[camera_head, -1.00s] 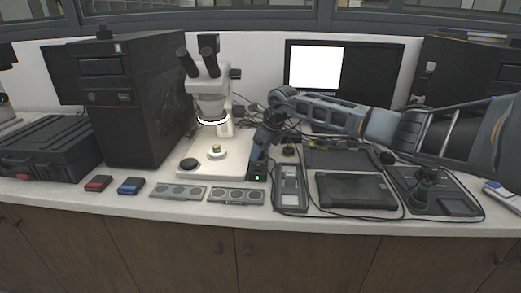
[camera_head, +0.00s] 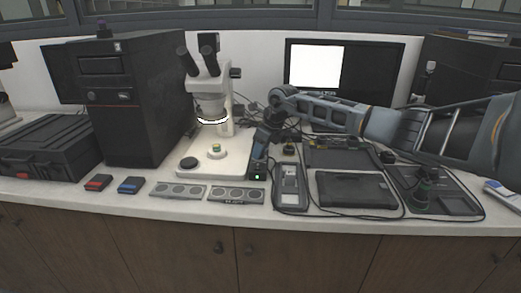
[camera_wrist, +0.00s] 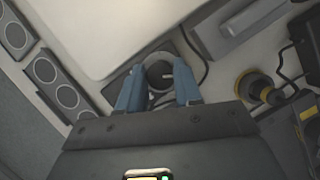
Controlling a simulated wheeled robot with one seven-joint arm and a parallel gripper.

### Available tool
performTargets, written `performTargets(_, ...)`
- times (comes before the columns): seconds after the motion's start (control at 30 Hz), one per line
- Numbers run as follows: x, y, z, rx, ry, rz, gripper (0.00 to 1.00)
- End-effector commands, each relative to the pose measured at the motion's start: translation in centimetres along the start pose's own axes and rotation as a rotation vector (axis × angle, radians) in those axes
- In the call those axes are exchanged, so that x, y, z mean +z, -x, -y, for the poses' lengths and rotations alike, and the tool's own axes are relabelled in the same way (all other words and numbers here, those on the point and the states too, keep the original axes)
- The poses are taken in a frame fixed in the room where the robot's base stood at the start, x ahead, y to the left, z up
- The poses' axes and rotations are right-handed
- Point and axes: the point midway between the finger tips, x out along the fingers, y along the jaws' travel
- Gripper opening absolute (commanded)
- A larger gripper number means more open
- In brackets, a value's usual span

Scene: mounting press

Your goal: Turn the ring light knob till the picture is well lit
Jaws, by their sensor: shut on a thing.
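The ring light control box (camera_head: 257,176) stands right of the microscope base, with a small green lamp on its front. My gripper (camera_head: 258,160) reaches down onto its top. In the wrist view the dark round knob (camera_wrist: 160,75) with a pale pointer mark sits between the two blue fingers of my gripper (camera_wrist: 159,92), which are shut on it. The ring light (camera_head: 212,121) under the microscope (camera_head: 208,90) glows white. The monitor (camera_head: 316,68) shows a plain white picture with no detail visible.
A sample puck (camera_head: 216,149) sits on the white microscope base (camera_head: 226,168). Two grey strips with round recesses (camera_head: 236,195) lie in front. A grey tray (camera_head: 290,190), a black tablet-like slab (camera_head: 355,189) and cables lie to the right. A black computer tower (camera_head: 135,100) stands left.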

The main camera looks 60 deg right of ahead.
Motion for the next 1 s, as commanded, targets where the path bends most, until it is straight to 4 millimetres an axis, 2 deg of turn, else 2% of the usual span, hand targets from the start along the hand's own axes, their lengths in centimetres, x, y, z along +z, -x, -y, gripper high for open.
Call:
performTargets(0.27, -0.05, -0.2, 0.14, 0.048, 0.12, 0.004, 0.04)
performTargets(1.0, 0.12, -0.31, 0.34, 0.298, 0.727, 0.025, 0.04)
